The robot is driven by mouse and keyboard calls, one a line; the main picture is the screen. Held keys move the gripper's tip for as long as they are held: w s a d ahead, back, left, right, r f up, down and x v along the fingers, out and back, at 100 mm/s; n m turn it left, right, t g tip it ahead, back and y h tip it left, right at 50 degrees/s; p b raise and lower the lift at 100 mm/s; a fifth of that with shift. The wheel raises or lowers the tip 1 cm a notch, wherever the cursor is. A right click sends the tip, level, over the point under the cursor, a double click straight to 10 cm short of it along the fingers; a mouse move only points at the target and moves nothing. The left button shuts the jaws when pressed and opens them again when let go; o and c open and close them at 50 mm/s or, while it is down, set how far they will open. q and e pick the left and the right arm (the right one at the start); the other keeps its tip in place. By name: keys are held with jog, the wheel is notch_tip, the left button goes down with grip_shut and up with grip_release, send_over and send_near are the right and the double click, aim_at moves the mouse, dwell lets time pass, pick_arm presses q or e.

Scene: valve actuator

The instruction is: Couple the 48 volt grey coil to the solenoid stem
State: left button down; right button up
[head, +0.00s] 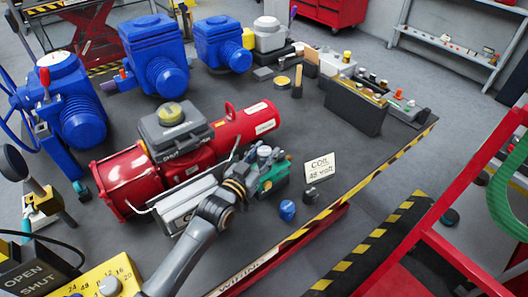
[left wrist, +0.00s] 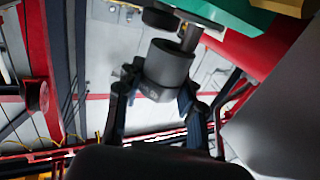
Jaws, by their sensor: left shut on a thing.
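A dark grey cylindrical coil (left wrist: 167,70) is held between the fingers of my left gripper (left wrist: 155,105) in the left wrist view. A thinner grey stem (left wrist: 190,38) shows right at the coil's upper end; I cannot tell whether it is inside the coil or just behind it. A green valve body (left wrist: 275,8) is above right. In the head view my left gripper (head: 256,172) is beside the green valve body (head: 274,178), and the coil cannot be made out there. My right gripper is not in view.
A sign reading "COIL 48 volt" (head: 320,167) stands right of the valve. A blue coil (head: 287,210) and a small black part (head: 311,194) are near the table's striped edge. A red actuator (head: 125,180) lies left. Clear table lies beyond the sign.

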pick_arm(q)
jog(key=shift+s+a+f, duration=0.1)
jog(key=shift+a+f, duration=0.1)
jog(key=shift+f, duration=0.6)
jog(key=shift+r, duration=0.1)
jog(key=shift+a+r, duration=0.1)
jog(key=shift+r, duration=0.1)
jog(key=shift+r+p, duration=0.25)
jog(key=shift+p, duration=0.15)
